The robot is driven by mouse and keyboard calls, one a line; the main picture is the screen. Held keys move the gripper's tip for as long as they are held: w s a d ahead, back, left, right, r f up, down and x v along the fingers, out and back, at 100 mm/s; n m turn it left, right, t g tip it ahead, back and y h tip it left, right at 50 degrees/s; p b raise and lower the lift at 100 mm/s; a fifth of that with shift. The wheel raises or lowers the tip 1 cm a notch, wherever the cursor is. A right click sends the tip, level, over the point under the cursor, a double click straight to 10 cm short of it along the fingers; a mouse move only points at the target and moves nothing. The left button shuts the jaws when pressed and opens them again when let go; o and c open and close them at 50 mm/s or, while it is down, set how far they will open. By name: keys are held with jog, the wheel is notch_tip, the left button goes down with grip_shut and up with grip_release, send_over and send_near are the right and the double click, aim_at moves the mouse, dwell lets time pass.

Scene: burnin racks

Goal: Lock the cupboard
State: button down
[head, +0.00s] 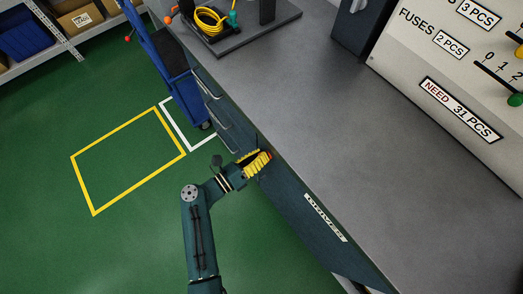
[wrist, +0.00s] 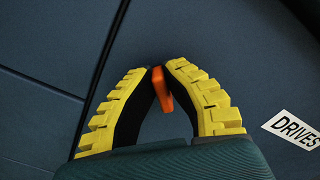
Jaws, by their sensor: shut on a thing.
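The cupboard (head: 288,191) is the dark blue front under the grey worktop, with a white "DRIVES" label, which also shows in the wrist view (wrist: 294,130). My gripper (head: 266,158) has yellow ribbed fingers and is at the cupboard front, left of the label. In the wrist view my gripper (wrist: 160,75) has its fingertips shut on a small orange lock handle (wrist: 163,91). The handle stands out from the dark blue door and is tilted slightly. The lock behind the handle is hidden, so I cannot tell its state.
The grey worktop (head: 330,110) is above the cupboard. A blue trolley (head: 186,95) and silver rails (head: 222,115) are left of my gripper. A yellow floor outline (head: 82,182) surrounds clear green floor. A white counting board (head: 440,60) stands at upper right.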

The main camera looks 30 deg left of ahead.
jog(key=n+p, duration=0.2)
jog(key=n, duration=0.2)
jog(key=shift+a+f+n+p, duration=0.1)
jog(key=shift+n+p, duration=0.2)
jog(key=shift+n, duration=0.1)
jog(key=shift+f+n+p, duration=0.15)
jog(key=shift+n+p, duration=0.3)
jog(key=shift+n, duration=0.65)
jog(key=shift+f+n+p, duration=0.15)
jog(key=shift+n+p, duration=0.25)
jog(key=shift+n, duration=0.7)
jog(key=c, duration=1.1)
grip_release()
jog(key=shift+w, duration=0.15)
jog(key=v, duration=1.2)
